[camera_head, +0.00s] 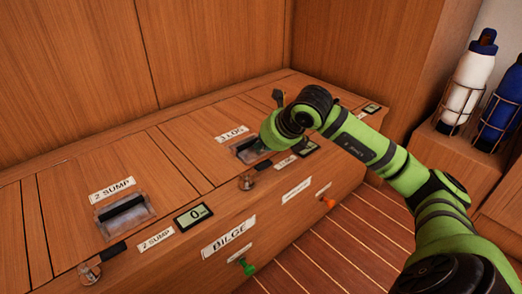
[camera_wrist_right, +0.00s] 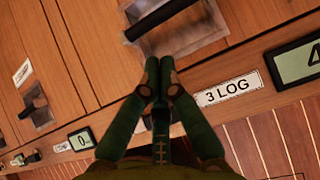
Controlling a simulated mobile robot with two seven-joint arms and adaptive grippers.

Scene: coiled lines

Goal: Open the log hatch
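The log hatch is a wooden lid in the bench top, behind a "3 LOG" label (camera_head: 232,134). Its recessed metal plate with a black bar handle (camera_head: 246,145) shows left of my right wrist; the handle (camera_wrist_right: 160,18) is at the top of the right wrist view. The lid looks flush and closed. My right gripper (camera_wrist_right: 159,80) has its green fingers together, with nothing visible between them. Its tips are by the plate's near edge, below the handle in the picture; contact cannot be told. My wrist hides part of the hatch in the head view. My left gripper is out of view.
Left along the bench is a sump hatch with its handle (camera_head: 123,210) and a display (camera_head: 193,215). Green (camera_head: 247,267) and orange (camera_head: 328,202) knobs stick out of the front. White (camera_head: 467,80) and blue (camera_head: 503,105) bottles stand in racks at right. A wooden wall backs the bench.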

